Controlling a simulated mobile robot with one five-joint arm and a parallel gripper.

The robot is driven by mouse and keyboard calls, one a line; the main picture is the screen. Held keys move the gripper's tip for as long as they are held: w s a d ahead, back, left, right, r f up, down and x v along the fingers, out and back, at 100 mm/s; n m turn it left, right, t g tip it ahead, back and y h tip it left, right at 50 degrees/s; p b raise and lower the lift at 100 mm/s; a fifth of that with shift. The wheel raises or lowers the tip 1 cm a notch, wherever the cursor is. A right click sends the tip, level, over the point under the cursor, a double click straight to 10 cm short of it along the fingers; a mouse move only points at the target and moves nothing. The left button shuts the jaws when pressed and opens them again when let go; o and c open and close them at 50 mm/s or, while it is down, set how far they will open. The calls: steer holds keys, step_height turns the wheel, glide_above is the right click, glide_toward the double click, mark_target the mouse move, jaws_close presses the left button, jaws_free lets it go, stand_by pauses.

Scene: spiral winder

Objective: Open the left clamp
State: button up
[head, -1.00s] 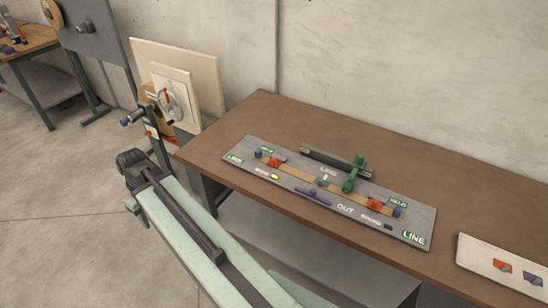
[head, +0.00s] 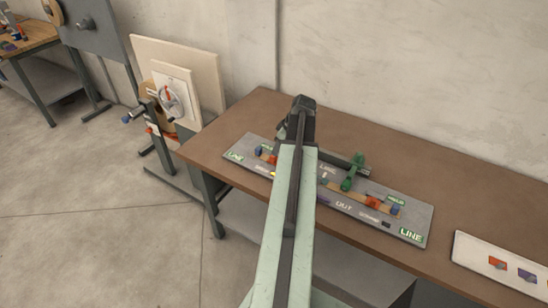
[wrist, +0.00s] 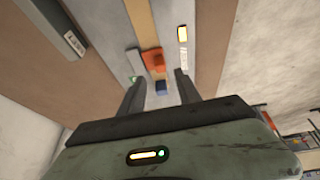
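The left clamp (head: 266,158) is a small orange-red piece with a blue block (head: 258,151) beside it, at the left end of a grey panel (head: 415,215) on the brown table. My arm hides part of the panel just right of it.
A green lever (head: 351,174) stands right of my arm. The right clamp (head: 373,202) is orange-red, with a blue block (head: 395,210). A lit yellow indicator (wrist: 183,34) lies near the left clamp. A white board (head: 505,263) lies at the right. The table behind the panel is mostly clear.

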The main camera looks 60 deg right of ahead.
mark_target(273, 157)
steer(key=b+x, duration=0.5)
steer(key=x, duration=0.1)
steer(key=shift+f, duration=0.3)
steer(key=shift+w+f+b, duration=0.25)
steer(key=shift+f+b, duration=0.05)
steer(key=shift+b, duration=0.2)
steer(key=shift+r, duration=0.1)
jaws_close()
